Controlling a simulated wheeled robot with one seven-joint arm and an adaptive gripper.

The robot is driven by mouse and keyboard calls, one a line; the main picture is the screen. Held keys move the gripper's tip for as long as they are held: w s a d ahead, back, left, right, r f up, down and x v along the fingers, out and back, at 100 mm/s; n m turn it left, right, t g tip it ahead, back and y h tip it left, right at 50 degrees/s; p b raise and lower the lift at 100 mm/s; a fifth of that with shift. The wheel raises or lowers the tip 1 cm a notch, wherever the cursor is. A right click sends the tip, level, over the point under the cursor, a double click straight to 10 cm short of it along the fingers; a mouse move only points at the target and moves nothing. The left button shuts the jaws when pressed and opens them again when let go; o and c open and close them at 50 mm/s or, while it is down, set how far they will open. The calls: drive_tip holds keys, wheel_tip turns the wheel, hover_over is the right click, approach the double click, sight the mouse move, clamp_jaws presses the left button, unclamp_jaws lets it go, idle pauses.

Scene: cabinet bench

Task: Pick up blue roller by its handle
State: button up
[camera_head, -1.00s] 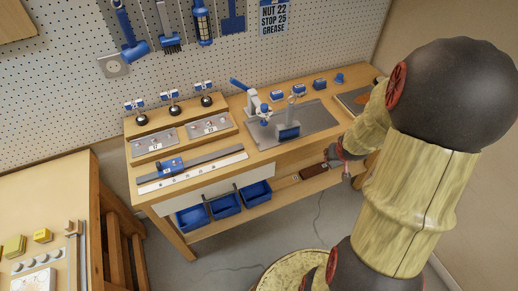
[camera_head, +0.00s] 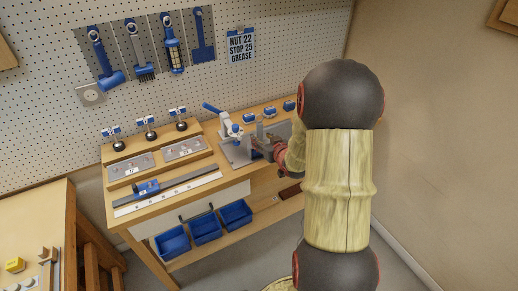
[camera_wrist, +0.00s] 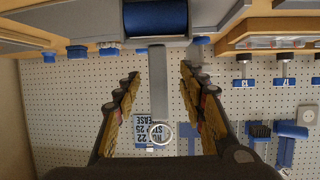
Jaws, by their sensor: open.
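The blue roller (camera_wrist: 155,18) shows at the top of the upside-down wrist view as a blue cylinder in a grey frame. A flat grey handle (camera_wrist: 158,85) with a ring at its end runs from it. My gripper (camera_wrist: 160,88) is open, with one finger on each side of the handle. Gaps show on both sides, so the fingers look apart from it. In the head view my gripper (camera_head: 281,153) is at the right part of the bench, and my arm and gripper partly hide the roller there.
A grey lever tool (camera_head: 230,130) stands just left of my gripper on the bench (camera_head: 190,205). Blue-handled tools hang on the pegboard (camera_head: 285,35), including one with a blue cylindrical head (camera_head: 110,80). Blue bins (camera_head: 205,228) sit below the bench top.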

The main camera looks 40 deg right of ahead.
sight(260, 139)
drive_tip(key=w+f, duration=0.1)
drive_tip(key=w+d+f+b, duration=0.1)
drive_tip(key=w, duration=0.1)
drive_tip(key=shift+d+f, duration=0.15)
drive_tip(key=shift+w+d, duration=0.1)
drive_tip(key=shift+w, duration=0.1)
drive_tip(key=shift+c, duration=0.6)
clamp_jaws()
idle(0.4)
